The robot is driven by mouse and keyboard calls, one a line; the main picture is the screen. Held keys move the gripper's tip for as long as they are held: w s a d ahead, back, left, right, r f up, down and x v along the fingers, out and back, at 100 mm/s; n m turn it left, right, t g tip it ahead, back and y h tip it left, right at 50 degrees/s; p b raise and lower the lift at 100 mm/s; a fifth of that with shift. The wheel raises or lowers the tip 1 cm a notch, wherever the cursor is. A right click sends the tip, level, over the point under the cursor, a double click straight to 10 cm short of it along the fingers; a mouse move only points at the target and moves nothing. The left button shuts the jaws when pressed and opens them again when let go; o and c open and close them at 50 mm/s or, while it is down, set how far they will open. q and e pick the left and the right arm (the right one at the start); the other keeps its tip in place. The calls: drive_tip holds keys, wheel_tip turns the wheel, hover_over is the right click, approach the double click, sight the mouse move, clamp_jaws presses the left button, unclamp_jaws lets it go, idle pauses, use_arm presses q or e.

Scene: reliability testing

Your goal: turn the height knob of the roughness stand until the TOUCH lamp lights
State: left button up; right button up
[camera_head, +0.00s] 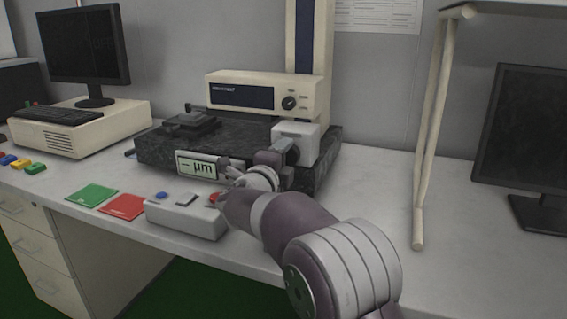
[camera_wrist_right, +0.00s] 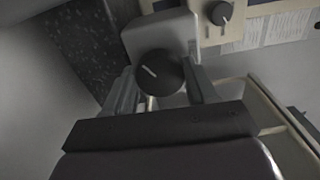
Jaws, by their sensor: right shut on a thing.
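The roughness stand has a dark granite base (camera_head: 235,155), a cream column (camera_head: 304,40) and a cream head unit (camera_head: 262,94). A pale block (camera_head: 297,143) stands on the right of the base. The dark height knob (camera_wrist_right: 158,72) with a white pointer line is on the front of this block, seen in the right wrist view. My right gripper (camera_wrist_right: 161,84) has one finger on each side of the knob and is shut on it. In the head view my right gripper (camera_head: 284,153) largely hides the knob. I cannot make out a lit TOUCH lamp. My left gripper is not in view.
A small display (camera_head: 199,165) reads dashes and µm. A button box (camera_head: 186,216) stands at the front edge, with green (camera_head: 92,195) and red (camera_head: 122,207) cards to its left. A shelf frame (camera_head: 432,130) and a monitor (camera_head: 525,140) are at the right.

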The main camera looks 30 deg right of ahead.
drive_tip(key=shift+f, duration=0.1)
idle(0.4)
drive_tip(key=o, duration=1.1)
drive_tip(key=shift+c, duration=0.2)
drive_tip(key=p+v, duration=0.2)
drive_tip(key=v, duration=1)
drive_tip(key=shift+s+a+p, duration=0.25)
drive_tip(key=shift+s+p, duration=0.05)
drive_tip(key=shift+p, duration=0.05)
